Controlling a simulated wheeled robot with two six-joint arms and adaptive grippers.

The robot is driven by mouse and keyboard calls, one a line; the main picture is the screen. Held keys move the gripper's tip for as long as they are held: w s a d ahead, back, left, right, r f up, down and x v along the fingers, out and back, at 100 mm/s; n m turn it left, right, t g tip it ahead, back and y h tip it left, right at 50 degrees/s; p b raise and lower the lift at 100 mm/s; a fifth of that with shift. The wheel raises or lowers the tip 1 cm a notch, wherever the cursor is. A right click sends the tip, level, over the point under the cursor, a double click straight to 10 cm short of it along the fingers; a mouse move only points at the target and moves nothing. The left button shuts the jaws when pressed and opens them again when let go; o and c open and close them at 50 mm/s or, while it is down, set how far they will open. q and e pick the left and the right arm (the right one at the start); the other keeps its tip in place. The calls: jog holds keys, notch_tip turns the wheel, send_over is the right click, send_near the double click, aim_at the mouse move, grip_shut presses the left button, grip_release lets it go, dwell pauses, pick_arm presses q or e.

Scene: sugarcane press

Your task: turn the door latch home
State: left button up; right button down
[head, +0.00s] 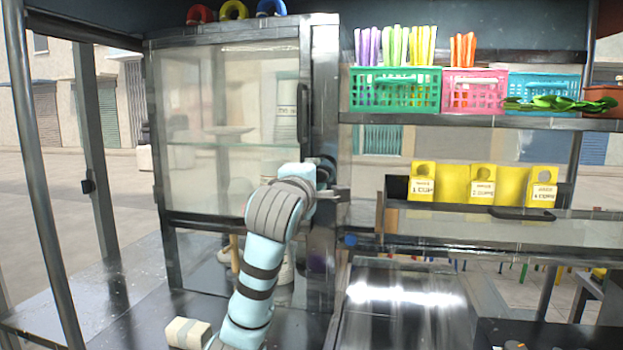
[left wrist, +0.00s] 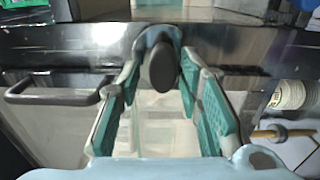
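The door latch is a dark oval knob (left wrist: 162,65) on a round grey base, fixed to the metal post beside the glass door. In the head view the latch (head: 325,164) shows only in part behind my left gripper (head: 332,193). In the left wrist view my left gripper (left wrist: 163,78) is open, its green-padded fingers on either side of the knob with a gap visible on both sides. The glass cabinet door (head: 232,130) looks closed against the post. My right gripper is in neither view.
A dark bar handle (head: 304,112) stands out from the door just above the latch; it also shows in the left wrist view (left wrist: 55,98). To the right are a counter with yellow card holders (head: 482,184) and a shelf with coloured baskets (head: 398,90).

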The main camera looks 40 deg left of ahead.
pick_arm(q)
jog(key=v, duration=0.7)
jog(key=shift+d, duration=0.2)
jog(key=shift+a+f, duration=0.1)
jog(key=shift+f, duration=0.05)
